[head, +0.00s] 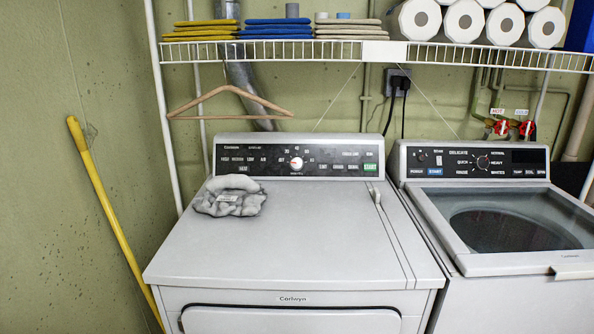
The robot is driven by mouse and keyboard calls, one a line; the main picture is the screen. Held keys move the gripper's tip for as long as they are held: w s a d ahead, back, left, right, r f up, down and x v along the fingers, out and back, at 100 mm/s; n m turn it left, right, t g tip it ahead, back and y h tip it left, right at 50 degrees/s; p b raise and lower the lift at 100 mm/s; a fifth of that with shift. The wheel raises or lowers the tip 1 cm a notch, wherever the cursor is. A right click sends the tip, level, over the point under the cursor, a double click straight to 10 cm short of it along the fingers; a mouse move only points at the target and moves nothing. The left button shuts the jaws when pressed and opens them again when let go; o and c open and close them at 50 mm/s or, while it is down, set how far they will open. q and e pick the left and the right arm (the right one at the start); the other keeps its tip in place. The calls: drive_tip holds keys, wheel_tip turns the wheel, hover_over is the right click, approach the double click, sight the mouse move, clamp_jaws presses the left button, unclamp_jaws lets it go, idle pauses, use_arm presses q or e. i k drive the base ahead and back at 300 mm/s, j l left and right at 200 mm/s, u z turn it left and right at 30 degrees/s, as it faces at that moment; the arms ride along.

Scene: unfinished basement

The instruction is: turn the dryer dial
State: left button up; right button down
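The dryer (290,235) is the white machine in the middle of the head view, with "Corlwyn" lettered on its front edge. Its dark control panel (340,157) stands upright at the back of the top. The dial (297,163) is a small round white knob with a red mark, near the middle of that panel. Numbers are printed around its upper side. A green start button sits at the panel's right end. Nothing covers the dial. Neither of my grippers is in view.
A crumpled grey cloth (230,196) lies on the dryer's back left. A washer (500,220) stands close on the right. A wire shelf (350,50) and wooden hanger (230,103) are above. A yellow pole (115,220) leans left.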

sight(296, 163)
drive_tip(key=i+l, duration=0.2)
drive_tip(key=i+l+u, duration=0.15)
drive_tip(key=u, duration=0.2)
drive_tip(key=i+l+u, duration=0.2)
drive_tip(key=u, duration=0.2)
drive_tip(key=i+l+u, duration=0.2)
drive_tip(key=u, duration=0.15)
